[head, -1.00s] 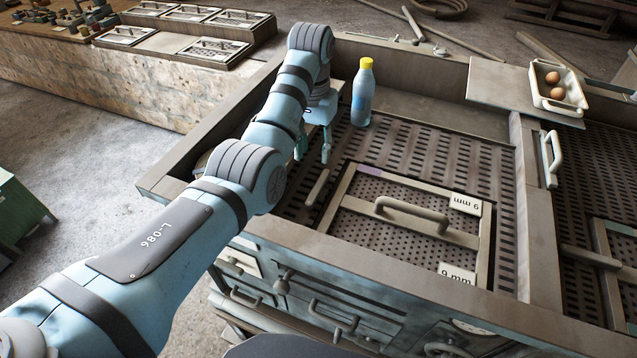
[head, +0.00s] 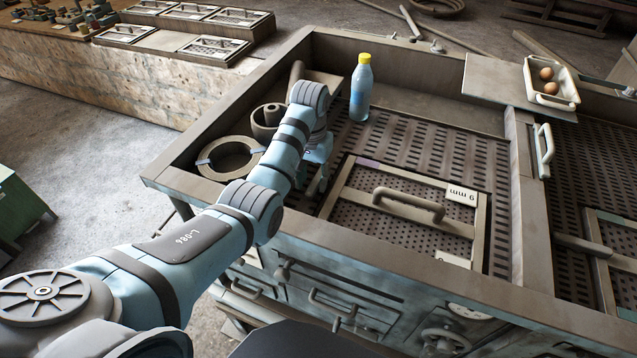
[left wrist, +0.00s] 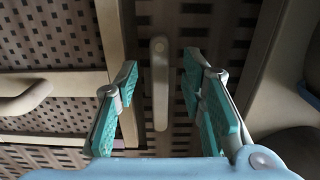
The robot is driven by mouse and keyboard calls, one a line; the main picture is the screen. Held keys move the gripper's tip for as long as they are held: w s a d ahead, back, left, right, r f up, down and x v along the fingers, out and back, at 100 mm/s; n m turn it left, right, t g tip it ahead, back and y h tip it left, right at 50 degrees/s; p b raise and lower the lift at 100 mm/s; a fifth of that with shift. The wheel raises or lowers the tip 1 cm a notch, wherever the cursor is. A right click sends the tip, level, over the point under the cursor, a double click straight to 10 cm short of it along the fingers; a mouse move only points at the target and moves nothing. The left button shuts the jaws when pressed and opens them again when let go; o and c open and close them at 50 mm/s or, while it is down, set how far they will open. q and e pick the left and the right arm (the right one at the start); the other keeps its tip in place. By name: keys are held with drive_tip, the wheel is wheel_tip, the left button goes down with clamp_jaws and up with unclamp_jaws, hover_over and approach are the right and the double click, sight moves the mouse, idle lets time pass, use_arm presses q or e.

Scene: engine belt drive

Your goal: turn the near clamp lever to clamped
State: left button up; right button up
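The near clamp lever (left wrist: 159,85) shows in the left wrist view as a slim beige bar with a rounded end and a pivot dot. It lies lengthwise between the two teal fingers of my left gripper (left wrist: 160,68), with a gap on both sides. The gripper is open and does not hold it. In the head view my left gripper (head: 318,184) points down at the left side of the framed perforated panel (head: 340,195). There the arm and fingers hide most or all of the lever. My right gripper is not in view.
A blue bottle with a yellow cap (head: 361,90) stands behind the gripper. A grey ring (head: 229,171) and a round cup-like part (head: 264,120) lie left of my arm. A raised handle (head: 408,204) arches over the panel. A tray with eggs (head: 552,98) sits at the back right.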

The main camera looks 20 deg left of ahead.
use_arm(q)
drive_tip(key=shift+w+f, duration=0.25)
drive_tip(key=shift+f, duration=0.8)
drive_tip(key=shift+s, duration=0.1)
clamp_jaws()
drive_tip(key=shift+a+m, duration=0.15)
drive_tip(key=shift+m, duration=0.25)
drive_tip(key=m, duration=0.2)
drive_tip(key=a+m, duration=0.1)
drive_tip(key=shift+r+m, duration=0.1)
drive_tip(key=shift+m, duration=0.3)
drive_tip(key=m, duration=0.3)
drive_tip(key=w+a+m, duration=0.1)
drive_tip(key=shift+m, duration=0.3)
drive_tip(key=m, duration=0.3)
drive_tip(key=w+m, duration=0.1)
drive_tip(key=shift+a, duration=0.4)
drive_tip(key=shift+w+a+m, duration=0.1)
drive_tip(key=shift+w+m, duration=0.15)
drive_tip(key=shift+m, duration=0.95)
drive_tip(key=shift+w+a+m, duration=0.1)
drive_tip(key=shift+w+m, duration=0.15)
drive_tip(key=shift+m, duration=0.95)
